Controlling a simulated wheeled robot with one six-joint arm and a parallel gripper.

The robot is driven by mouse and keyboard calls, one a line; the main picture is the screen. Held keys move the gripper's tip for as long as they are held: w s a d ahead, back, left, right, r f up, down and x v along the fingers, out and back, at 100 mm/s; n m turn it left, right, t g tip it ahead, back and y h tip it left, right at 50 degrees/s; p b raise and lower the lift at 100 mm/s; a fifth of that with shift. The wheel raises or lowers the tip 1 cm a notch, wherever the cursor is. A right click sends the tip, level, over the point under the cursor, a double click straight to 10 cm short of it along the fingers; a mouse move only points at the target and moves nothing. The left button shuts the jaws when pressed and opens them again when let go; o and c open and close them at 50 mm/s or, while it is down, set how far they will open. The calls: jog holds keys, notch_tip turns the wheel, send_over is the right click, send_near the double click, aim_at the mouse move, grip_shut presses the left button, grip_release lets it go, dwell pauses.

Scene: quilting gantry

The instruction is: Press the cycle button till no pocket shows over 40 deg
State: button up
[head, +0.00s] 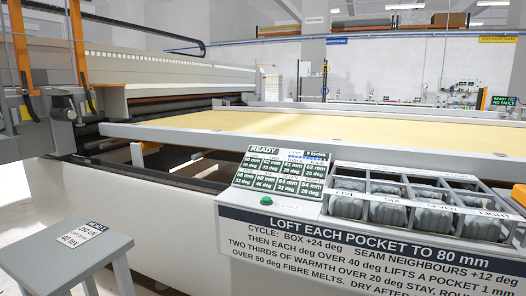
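A green round button (266,200) sits on the grey housing below the display, and nothing touches it. The display panel (283,168) reads READY, with a cycles line at its upper right. It has two rows of pocket tiles in mm and deg. Several tiles appear to read 20 or 32 deg; the lower second tile seems to read in the forties, but its digits are too small to be sure. My gripper is not in view.
A sign (360,248) below the pockets gives cycle rules: box +24 deg, seam neighbours +12 deg. A grey stool (62,256) with a label stands front left. A long yellow quilting bed (260,122) spans behind. Orange-and-grey machine parts (80,45) stand at left.

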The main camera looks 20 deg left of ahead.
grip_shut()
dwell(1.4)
